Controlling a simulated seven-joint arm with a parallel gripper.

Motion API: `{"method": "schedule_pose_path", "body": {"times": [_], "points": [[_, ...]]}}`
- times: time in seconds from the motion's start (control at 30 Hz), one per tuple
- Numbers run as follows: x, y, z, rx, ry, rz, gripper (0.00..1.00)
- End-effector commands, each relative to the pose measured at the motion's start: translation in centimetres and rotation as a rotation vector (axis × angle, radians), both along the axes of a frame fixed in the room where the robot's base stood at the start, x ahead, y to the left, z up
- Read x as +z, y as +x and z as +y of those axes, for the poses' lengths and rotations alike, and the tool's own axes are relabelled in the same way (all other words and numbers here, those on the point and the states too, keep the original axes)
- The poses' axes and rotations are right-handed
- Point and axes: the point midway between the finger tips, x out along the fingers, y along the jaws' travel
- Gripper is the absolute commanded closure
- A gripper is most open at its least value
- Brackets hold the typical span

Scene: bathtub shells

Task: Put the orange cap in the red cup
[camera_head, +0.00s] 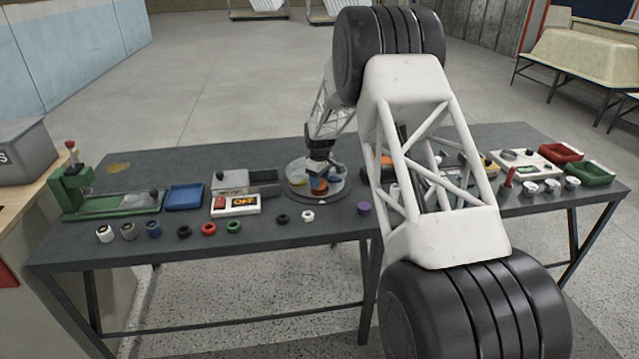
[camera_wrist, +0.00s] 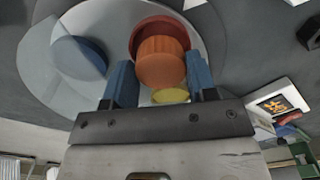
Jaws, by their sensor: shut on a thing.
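My gripper (camera_head: 319,180) is over the round turntable. In the wrist view its two blue fingers (camera_wrist: 160,62) are on either side of the orange cap (camera_wrist: 160,70) and shut on it. The red cup (camera_wrist: 148,27) is right behind and below the cap, and its rim shows around the cap's far side. I cannot tell whether the cap's lower end is inside the cup or just above it. In the head view the red cup (camera_head: 320,191) shows under the fingers, and the cap is mostly hidden by them.
A blue cup (camera_wrist: 82,58) and a yellow piece (camera_wrist: 170,96) are close by on the turntable (camera_head: 335,200). A box with an orange-lit display (camera_head: 243,203) stands to the left. A white ring (camera_head: 307,216) and a purple piece (camera_head: 364,208) lie near the table's front edge.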

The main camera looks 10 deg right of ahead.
Motion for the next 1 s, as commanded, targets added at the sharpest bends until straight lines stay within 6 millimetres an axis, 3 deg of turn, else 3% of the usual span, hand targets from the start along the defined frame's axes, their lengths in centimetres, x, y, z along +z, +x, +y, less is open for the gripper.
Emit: {"method": "schedule_pose_path", "body": {"times": [0.17, 0.67, 0.7, 0.87, 1.0], "points": [[-1.3, 0.0, 0.0, 0.0, 0.0, 0.0, 0.74], [-1.8, 0.0, 0.0, 0.0, 0.0, 0.0, 0.74], [-1.8, 0.0, 0.0, 0.0, 0.0, -0.001, 0.47], [-1.8, 0.0, 0.0, 0.0, 0.0, -0.001, 0.22], [-1.8, 0.0, 0.0, 0.0, 0.0, -0.001, 0.22]]}}
